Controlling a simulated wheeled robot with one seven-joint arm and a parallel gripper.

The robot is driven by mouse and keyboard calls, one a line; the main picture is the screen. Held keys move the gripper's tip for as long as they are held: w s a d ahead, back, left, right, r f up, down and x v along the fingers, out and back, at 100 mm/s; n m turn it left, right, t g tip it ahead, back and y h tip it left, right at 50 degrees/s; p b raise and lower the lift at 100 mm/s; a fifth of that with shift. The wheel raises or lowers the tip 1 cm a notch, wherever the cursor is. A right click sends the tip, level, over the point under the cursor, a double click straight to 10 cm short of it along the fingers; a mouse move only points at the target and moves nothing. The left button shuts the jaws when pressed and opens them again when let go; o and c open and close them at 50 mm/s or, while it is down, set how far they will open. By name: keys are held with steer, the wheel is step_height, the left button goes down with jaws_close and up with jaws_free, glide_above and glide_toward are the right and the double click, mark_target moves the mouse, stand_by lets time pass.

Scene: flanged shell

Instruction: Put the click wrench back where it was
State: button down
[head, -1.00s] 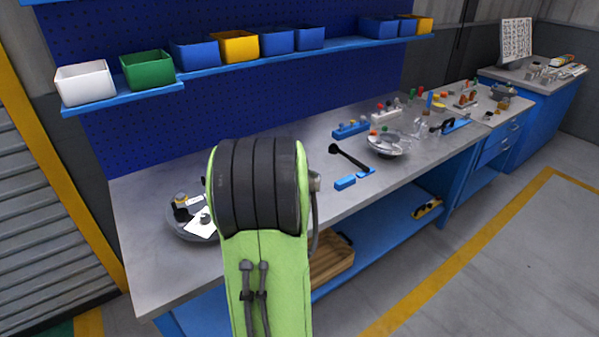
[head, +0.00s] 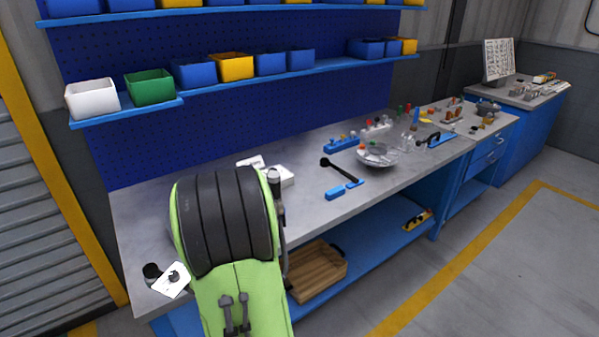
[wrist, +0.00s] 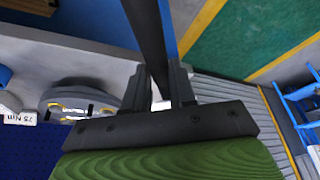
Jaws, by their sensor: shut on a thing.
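My gripper (wrist: 160,88) is shut on a long black bar (wrist: 147,35), the click wrench by its look. The bar runs up out of the wrist view, so its far end is hidden. In the head view my green arm hides the fingers. A black end piece and a tilted white plate show left of the arm over the bench's front left; I cannot tell exactly what they belong to. A similar black tool (head: 345,173) lies by blue supports (head: 335,193) mid-bench. A white card reading 75 Nm (wrist: 18,117) shows in the wrist view.
A grey round part with yellow marks (wrist: 82,100) lies on the bench beside my gripper. White pieces (head: 283,177) stand behind my arm. A wooden crate (head: 318,272) is on the lower shelf. Bins line the upper shelf (head: 300,72).

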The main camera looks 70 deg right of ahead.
steer(key=w+a+f, duration=0.5)
steer(key=a+f, duration=0.2)
steer(key=a, duration=0.4)
steer(key=w+a+f, duration=0.6)
steer(key=a+f, duration=0.2)
steer(key=a, duration=0.3)
steer(key=shift+f, duration=0.2)
steer(key=shift+d, duration=0.1)
